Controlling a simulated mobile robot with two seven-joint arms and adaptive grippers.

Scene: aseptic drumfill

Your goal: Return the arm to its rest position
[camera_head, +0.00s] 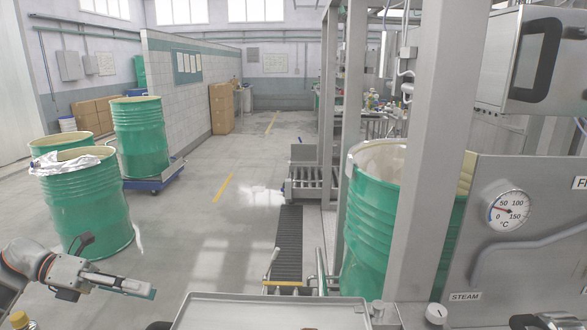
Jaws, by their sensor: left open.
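My left arm comes in from the lower left. Its gripper (150,291) points right over the floor, open, with nothing seen between its fingers. It is apart from the green drums and left of the grey metal tray (250,297) at the bottom edge. The nearest green drum (88,212) stands behind it with a crumpled liner over its rim.
Another green drum (141,140) stands on a blue dolly (158,182). A large lined drum (370,235) stands behind a steel post (425,150) on the right, beside a panel with a temperature gauge (509,212). The middle floor is clear.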

